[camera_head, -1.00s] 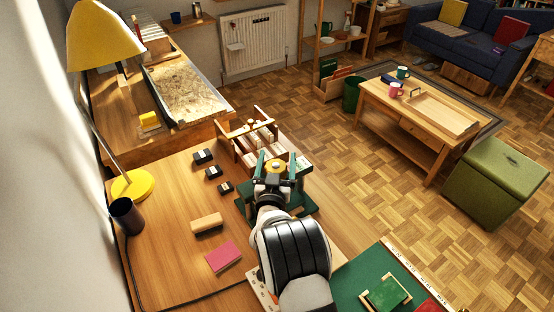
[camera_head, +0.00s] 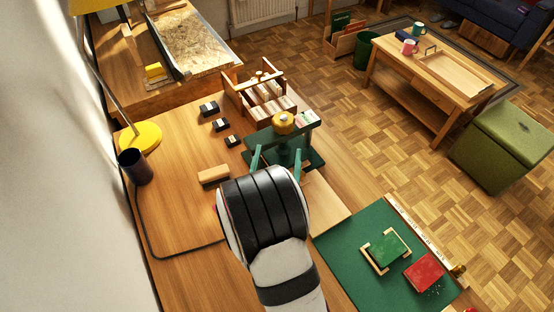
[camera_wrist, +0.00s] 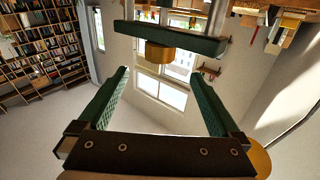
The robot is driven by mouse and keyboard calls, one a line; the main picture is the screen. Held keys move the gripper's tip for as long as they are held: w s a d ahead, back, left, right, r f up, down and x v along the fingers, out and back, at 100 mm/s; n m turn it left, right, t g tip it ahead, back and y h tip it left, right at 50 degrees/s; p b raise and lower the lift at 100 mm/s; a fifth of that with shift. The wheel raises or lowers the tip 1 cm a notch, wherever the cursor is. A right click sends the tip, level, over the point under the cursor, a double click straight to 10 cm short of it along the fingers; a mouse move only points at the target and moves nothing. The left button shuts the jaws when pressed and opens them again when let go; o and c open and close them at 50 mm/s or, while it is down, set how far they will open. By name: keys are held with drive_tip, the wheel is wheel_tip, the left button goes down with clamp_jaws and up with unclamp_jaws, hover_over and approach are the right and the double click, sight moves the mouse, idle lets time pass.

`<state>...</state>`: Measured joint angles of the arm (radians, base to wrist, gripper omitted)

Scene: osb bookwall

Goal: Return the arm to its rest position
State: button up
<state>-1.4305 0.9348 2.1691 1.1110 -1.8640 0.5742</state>
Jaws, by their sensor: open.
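My gripper (camera_head: 278,160) is in the middle of the head view, its two green fingers spread apart. The wrist view also shows the open fingers (camera_wrist: 160,75) with nothing between them. Just beyond the fingers in the head view stands a green press (camera_head: 262,138) with a brass knob (camera_head: 284,123) on top. The press's green crossbar (camera_wrist: 185,42) and brass knob (camera_wrist: 158,53) show ahead of the fingers in the wrist view. I cannot tell the exact gap between fingers and press. My forearm hides part of the desk.
A wooden block (camera_head: 214,175), dark cup (camera_head: 135,166) and yellow lamp base (camera_head: 141,137) are on the left. Small black blocks (camera_head: 221,125) and a wooden rack (camera_head: 262,97) stand behind. A green mat (camera_head: 350,240) at right holds a green book (camera_head: 389,250) and red book (camera_head: 424,272).

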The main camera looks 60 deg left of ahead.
drive_tip(key=shift+s+d, duration=0.45)
drive_tip(key=shift+d, duration=0.1)
drive_tip(key=w+d+r+m+g+h, duration=0.1)
drive_tip(key=w+d+r+m+h, duration=0.1)
drive_tip(key=w+d+m+h, duration=0.45)
drive_tip(key=w+d+r+m+g+h, duration=0.1)
drive_tip(key=w+d+r+m+h, duration=0.15)
drive_tip(key=w+d, duration=0.7)
drive_tip(key=s+d+r+m+g+h, duration=0.1)
drive_tip(key=s+d+m+g, duration=0.2)
drive_tip(key=d, duration=0.7)
drive_tip(key=s+d+r+m+g+h, duration=0.15)
drive_tip(key=s+d, duration=0.35)
drive_tip(key=d, duration=0.5)
drive_tip(key=s+d+r+m+g, duration=0.1)
drive_tip(key=s+d+m+g, duration=0.1)
drive_tip(key=s+d+g, duration=0.2)
drive_tip(key=s+d+h, duration=0.1)
drive_tip(key=s+d, duration=0.2)
drive_tip(key=s, duration=0.5)
drive_tip(key=shift+s+r+g, duration=0.15)
drive_tip(key=shift+g, duration=0.2)
